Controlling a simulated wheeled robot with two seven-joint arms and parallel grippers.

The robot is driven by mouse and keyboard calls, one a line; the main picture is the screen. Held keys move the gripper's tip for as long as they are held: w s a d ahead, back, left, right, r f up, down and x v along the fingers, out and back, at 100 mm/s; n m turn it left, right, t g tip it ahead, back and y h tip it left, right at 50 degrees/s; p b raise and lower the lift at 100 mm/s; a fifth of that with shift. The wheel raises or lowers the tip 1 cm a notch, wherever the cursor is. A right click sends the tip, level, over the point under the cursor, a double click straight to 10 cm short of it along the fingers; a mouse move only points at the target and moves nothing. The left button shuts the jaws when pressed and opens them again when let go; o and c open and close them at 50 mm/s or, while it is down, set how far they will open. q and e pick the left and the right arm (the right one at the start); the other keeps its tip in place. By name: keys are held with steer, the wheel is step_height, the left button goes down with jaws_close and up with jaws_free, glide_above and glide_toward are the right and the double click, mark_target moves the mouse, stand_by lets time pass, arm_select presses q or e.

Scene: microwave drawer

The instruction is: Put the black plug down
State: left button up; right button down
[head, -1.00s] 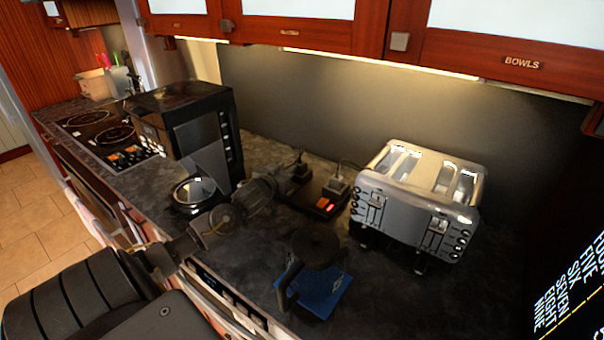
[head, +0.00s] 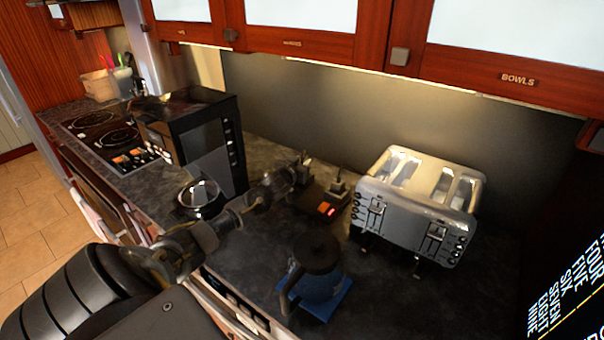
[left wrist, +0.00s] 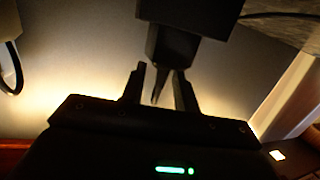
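A black plug (head: 302,172) stands at the left end of the black power strip (head: 318,200) on the counter, which has a lit red switch. My left gripper (head: 288,183) reaches it from the left, close against it. In the left wrist view the plug (left wrist: 187,20) is a dark block at the top. The tips of my left gripper (left wrist: 160,82) meet its lower end. The fingers are fairly close together with a dark narrow piece between them; a firm hold cannot be made out. My right gripper is not in view.
A second plug (head: 339,184) stands on the strip's right part, close by. A silver toaster (head: 420,210) is to the right. A black coffee machine (head: 195,140) stands left. A dark-lidded blue pot (head: 318,275) is in front, near my arm.

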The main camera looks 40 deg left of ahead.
arm_select(q)
steer(key=shift+w, duration=0.1)
jaws_close()
steer(key=shift+r, duration=0.1)
stand_by(0.4)
